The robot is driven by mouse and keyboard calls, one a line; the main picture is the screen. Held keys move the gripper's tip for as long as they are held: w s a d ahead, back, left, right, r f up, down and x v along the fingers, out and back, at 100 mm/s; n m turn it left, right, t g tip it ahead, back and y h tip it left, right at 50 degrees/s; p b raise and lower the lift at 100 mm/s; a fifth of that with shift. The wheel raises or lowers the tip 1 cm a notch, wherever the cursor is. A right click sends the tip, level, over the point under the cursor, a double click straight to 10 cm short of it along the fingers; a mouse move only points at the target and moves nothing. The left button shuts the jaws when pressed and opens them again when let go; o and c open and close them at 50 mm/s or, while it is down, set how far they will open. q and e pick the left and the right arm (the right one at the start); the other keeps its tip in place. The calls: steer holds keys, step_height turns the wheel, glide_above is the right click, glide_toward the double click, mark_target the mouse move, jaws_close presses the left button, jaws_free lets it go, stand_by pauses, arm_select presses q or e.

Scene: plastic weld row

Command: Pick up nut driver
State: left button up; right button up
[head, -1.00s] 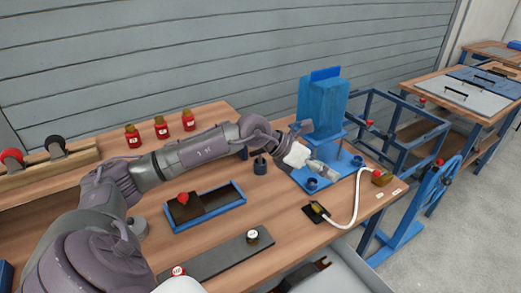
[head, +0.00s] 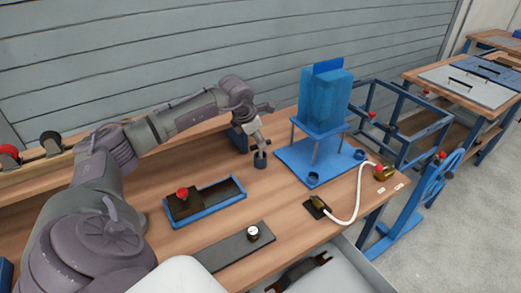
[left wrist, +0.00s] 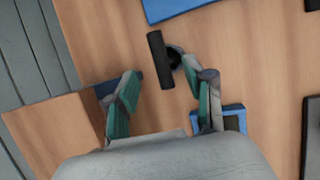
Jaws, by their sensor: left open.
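A black cylinder, which looks like the nut driver (left wrist: 159,60), shows in the left wrist view beside a dark round cup. In the head view the dark cup (head: 260,163) stands on the bench, left of the blue press. My left gripper (head: 260,143) is right over this cup, pointing down. In the left wrist view my left gripper (left wrist: 168,80) is open, its two green-padded fingers apart, with the black cylinder between and just beyond the tips. Contact cannot be told. In the head view the gripper mostly hides the driver. My right gripper is out of view.
The blue press (head: 326,95) on its blue plate stands to the right. A white hose (head: 352,210) runs beside it. A blue-rimmed tray (head: 228,198) with a red-knobbed block lies in front left.

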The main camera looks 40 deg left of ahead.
mark_target(261, 153)
arm_select(q)
steer(key=p+x, duration=0.1)
steer(key=x, duration=0.4)
steer(key=shift+f, duration=0.2)
steer(key=shift+d, duration=0.1)
steer(key=shift+c, duration=0.3)
steer(key=shift+r, duration=0.1)
jaws_close()
